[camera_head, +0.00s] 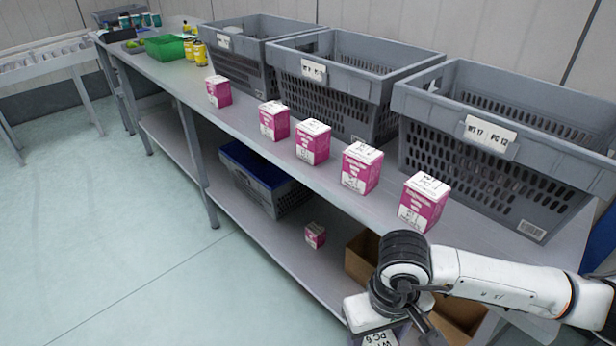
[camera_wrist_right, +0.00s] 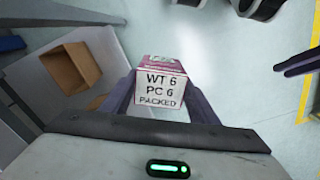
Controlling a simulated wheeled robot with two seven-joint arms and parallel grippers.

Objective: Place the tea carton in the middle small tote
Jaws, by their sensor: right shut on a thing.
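My right gripper (camera_wrist_right: 160,104) is shut on a pink and white tea carton (camera_wrist_right: 160,82), its white face reading "WT 6 PC 6 PACKED". In the head view my right gripper (camera_head: 408,318) is at the bottom, in front of the table's edge, with the held carton (camera_head: 380,337) partly cut off by the frame. Three grey totes stand in a row on the table; the middle one (camera_head: 325,96) has a white label. The others are the left tote (camera_head: 242,67) and the right tote (camera_head: 460,160).
Several similar pink cartons (camera_head: 312,142) stand along the table's front, before the totes. Below, the shelf holds a blue-lined crate (camera_head: 262,185), a small pink carton (camera_head: 315,235) and a cardboard box (camera_head: 362,255). A green basket (camera_head: 165,47) and yellow containers (camera_head: 200,52) stand farther back.

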